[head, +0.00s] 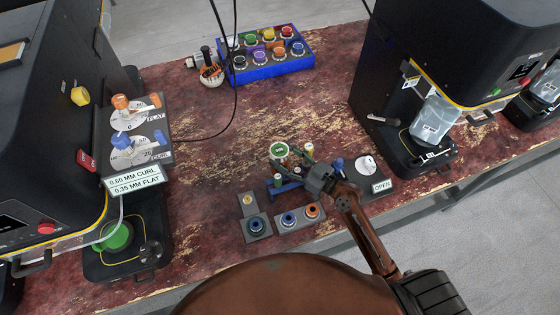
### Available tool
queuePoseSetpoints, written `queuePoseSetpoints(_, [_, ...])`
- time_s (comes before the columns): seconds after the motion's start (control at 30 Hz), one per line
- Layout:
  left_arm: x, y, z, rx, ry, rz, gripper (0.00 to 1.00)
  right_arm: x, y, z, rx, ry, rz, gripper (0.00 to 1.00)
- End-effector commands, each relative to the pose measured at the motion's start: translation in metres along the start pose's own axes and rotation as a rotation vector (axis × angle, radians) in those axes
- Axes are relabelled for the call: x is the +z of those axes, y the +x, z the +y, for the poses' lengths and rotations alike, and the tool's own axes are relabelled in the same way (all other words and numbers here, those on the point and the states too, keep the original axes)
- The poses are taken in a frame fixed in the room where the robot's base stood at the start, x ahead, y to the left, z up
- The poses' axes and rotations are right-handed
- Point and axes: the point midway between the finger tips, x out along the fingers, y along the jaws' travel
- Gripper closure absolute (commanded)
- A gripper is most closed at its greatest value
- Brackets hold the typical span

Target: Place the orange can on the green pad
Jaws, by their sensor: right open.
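An orange-topped can (278,47) stands in the blue crate at the back of the table, among several cans with tops of other colours. A second orange-topped round piece (312,211) sits in a grey block at the front; I cannot tell whether it is a can. A round green pad (117,238) lies on the base of the left machine, with nothing seen on it. My right gripper (291,160) is open over the small fixtures at the front middle, close beside a round green-and-white piece (279,150), well away from the crate and the pad. My left gripper is not in view.
The blue crate (272,70) stands at the back. An orange-and-white tool (210,74) is left of it, beside a hanging black cable. A grey block (258,227) with blue-ringed pieces lies in front. Tall dark machines flank the table. The worn red tabletop (310,105) is clear in the middle.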

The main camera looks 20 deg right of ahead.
Motion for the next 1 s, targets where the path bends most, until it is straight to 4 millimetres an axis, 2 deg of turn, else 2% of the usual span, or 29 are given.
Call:
queuePoseSetpoints(0.13, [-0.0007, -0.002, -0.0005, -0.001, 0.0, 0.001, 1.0, -0.0001, 0.0154, 0.0003, 0.001, 0.001, 0.0, 0.46])
queuePoseSetpoints(0.4, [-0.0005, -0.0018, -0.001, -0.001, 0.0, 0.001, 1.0, 0.0007, 0.017, 0.0008, 0.002, 0.0, -0.001, 0.46])
queuePoseSetpoints(1.0, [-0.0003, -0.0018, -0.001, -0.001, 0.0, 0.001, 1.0, 0.0007, 0.0168, 0.0008, 0.002, 0.0, -0.001, 0.87])
